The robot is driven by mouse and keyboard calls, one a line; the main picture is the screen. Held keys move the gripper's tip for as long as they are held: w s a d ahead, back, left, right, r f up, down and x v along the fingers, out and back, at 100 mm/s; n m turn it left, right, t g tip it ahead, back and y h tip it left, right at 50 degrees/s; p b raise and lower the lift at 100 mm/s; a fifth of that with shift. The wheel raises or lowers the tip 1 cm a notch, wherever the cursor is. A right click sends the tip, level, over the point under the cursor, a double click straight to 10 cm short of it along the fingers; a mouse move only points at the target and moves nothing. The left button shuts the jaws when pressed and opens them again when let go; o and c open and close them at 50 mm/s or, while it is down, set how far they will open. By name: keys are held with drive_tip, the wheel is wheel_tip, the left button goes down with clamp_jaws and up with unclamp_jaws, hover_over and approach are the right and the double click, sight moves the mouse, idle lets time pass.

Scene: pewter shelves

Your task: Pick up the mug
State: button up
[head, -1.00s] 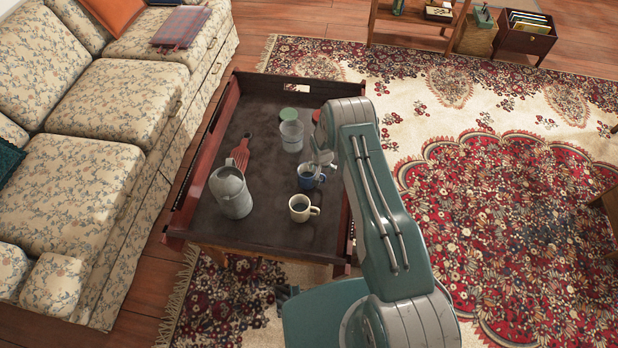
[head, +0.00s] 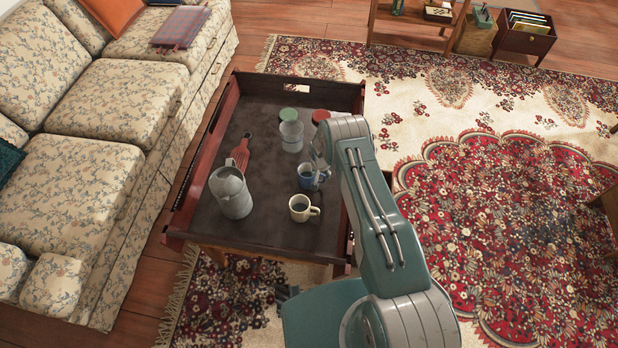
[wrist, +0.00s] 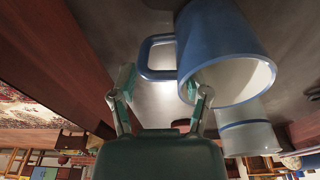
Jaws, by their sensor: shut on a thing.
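A blue mug (head: 306,178) with a pale inside is on the right half of the dark tray table (head: 270,230). My gripper (head: 320,167) is at its right side, by the handle. In the wrist view the mug (wrist: 225,50) is large, with its handle (wrist: 158,42) toward the fingers. The fingers of my gripper (wrist: 158,85) are on either side of the handle area, and I take them as shut on the mug. The exact contact is hard to see. A cream mug (head: 301,208) stands nearer, apart from the gripper.
A grey pitcher (head: 233,196) and a red slotted utensil (head: 242,152) are to the left on the table. A pale container (head: 291,137) and jars with green (head: 288,114) and red lids (head: 320,115) are behind. The table has raised wooden sides. A floral sofa (head: 80,190) stands left.

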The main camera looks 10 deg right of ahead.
drive_tip(key=shift+r, duration=0.3)
drive_tip(key=r, duration=0.3)
drive_tip(key=shift+w+d+r, duration=0.1)
drive_tip(key=shift+d+r, duration=0.05)
drive_tip(key=shift+d, duration=0.15)
drive_tip(key=w+d+r, duration=0.2)
drive_tip(key=d+r, duration=0.7)
drive_tip(key=d, duration=0.4)
drive_tip(key=shift+w, duration=0.25)
